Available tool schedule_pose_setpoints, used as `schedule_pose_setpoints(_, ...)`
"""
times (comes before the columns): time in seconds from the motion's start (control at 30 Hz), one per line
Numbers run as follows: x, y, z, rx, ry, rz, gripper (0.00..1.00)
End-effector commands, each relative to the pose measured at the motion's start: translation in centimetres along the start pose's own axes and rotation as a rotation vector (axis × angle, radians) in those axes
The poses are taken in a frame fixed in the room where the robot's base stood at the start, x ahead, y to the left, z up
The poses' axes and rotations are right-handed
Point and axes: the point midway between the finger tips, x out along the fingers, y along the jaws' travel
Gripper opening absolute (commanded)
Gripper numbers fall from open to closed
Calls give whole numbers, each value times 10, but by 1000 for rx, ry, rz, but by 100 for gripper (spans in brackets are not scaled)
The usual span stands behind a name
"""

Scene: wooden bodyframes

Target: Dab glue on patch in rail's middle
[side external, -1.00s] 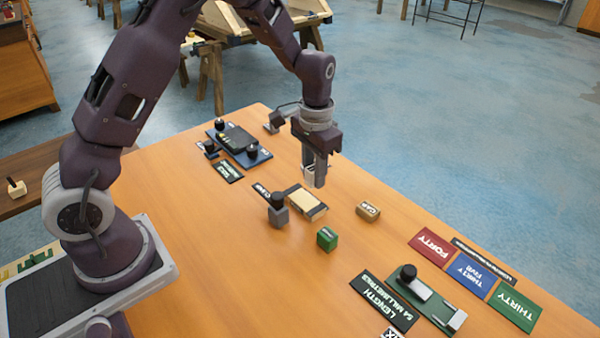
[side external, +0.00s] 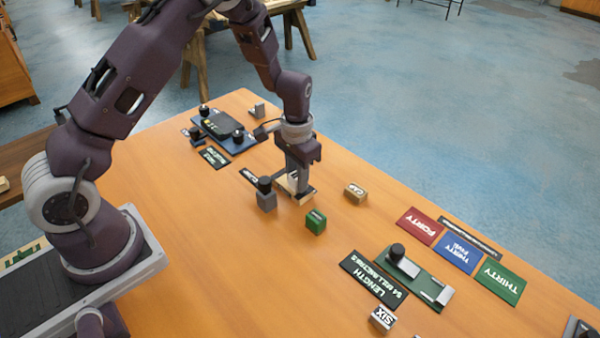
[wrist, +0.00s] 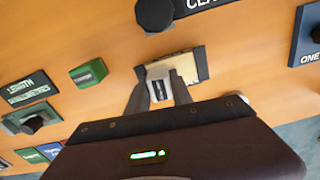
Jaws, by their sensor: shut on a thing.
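My gripper (side external: 298,178) points down over a cream-topped wooden piece with dark ends (side external: 283,184), likely the rail. In the wrist view my gripper (wrist: 160,82) is shut on a small pale grey piece with a dark label (wrist: 158,73), perhaps the glue applicator. The fingers and held piece hide part of the surface, and I cannot make out a separate patch.
A grey clamp block with a black knob (side external: 265,195) stands close left of the gripper. A green block (side external: 316,221) and a tan CAP block (side external: 355,193) are nearby. A blue fixture (side external: 219,124) is behind. A green length gauge (side external: 413,277) is at front right.

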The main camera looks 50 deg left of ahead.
Motion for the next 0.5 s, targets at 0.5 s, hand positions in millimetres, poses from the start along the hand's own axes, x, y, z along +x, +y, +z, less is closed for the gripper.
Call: schedule_pose_setpoints(0.5,1,-47,4,0,0,0,0)
